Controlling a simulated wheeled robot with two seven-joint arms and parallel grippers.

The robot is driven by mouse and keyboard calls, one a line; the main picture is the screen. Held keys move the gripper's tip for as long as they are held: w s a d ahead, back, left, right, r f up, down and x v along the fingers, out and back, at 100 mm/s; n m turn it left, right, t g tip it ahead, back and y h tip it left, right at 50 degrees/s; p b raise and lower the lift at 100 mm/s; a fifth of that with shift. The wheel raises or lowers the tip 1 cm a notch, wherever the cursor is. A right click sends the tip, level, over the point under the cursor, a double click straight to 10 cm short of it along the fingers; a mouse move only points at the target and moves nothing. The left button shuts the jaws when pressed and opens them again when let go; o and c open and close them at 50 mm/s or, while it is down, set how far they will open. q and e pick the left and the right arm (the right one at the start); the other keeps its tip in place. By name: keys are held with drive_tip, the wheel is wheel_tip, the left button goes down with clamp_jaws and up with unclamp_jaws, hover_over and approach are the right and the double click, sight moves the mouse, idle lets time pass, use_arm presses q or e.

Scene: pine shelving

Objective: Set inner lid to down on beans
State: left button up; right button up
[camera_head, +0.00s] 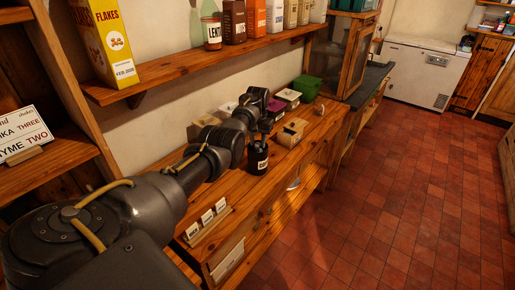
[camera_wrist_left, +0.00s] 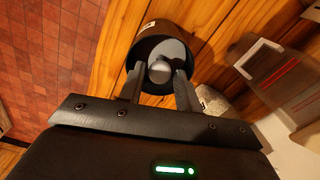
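A black canister (camera_head: 258,160) with a white label, its wording too small to read surely, stands upright on the pine counter. I take it for the beans canister. The wrist view looks down into its round dark mouth (camera_wrist_left: 142,48). A grey inner lid (camera_wrist_left: 166,49) with a round knob (camera_wrist_left: 160,71) shows in that mouth. How deep the lid sits, and any beans under it, I cannot tell. My left gripper (camera_wrist_left: 160,73) is above the canister, one finger on each side of the knob, apparently with small gaps. My right gripper is out of view.
Behind on the counter (camera_head: 240,192) stand an open cardboard box (camera_head: 291,132), a green bin (camera_head: 307,87) and other small boxes. A clear container (camera_wrist_left: 285,75) lies right of the canister in the wrist view. A shelf (camera_head: 200,62) with packets runs above the arm.

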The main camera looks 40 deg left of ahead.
sight(258, 143)
use_arm(q)
drive_tip(key=shift+f, duration=0.3)
clamp_jaws()
drive_tip(key=shift+f+b, duration=1.15)
drive_tip(key=shift+f, duration=0.2)
drive_tip(key=shift+s+r, duration=0.1)
drive_tip(key=shift+c, duration=0.5)
unclamp_jaws()
drive_tip(key=shift+o, duration=0.5)
